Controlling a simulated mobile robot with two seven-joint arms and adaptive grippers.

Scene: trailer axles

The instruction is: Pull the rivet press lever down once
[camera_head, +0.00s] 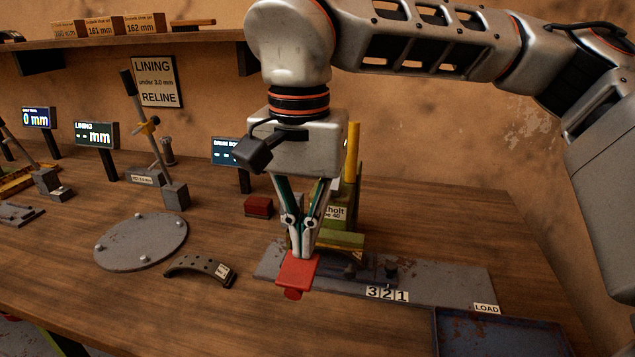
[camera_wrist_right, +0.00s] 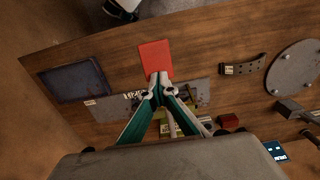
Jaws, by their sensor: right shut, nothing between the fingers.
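The green rivet press (camera_head: 343,210) stands on a grey base plate (camera_head: 450,283), with a yellow post (camera_head: 352,150) rising at its back; my right arm hides much of it. A red paddle-like piece (camera_head: 297,270) with a short red stub under it shows right at the right fingertips; it seems to be the lever's handle, but its link to the press is hidden. My right gripper (camera_head: 304,254) points down, shut and empty, its tips at the piece's upper edge. In the wrist view the red piece (camera_wrist_right: 155,58) lies just past the fingertips (camera_wrist_right: 158,76). My left gripper is not in view.
A curved brake shoe (camera_head: 200,269) and a round grey plate (camera_head: 142,240) lie to the left. A blue tray (camera_head: 500,330) is at the front right, beside the LOAD label. A small red block (camera_head: 258,206) sits behind. Gauges and small displays stand at the back left.

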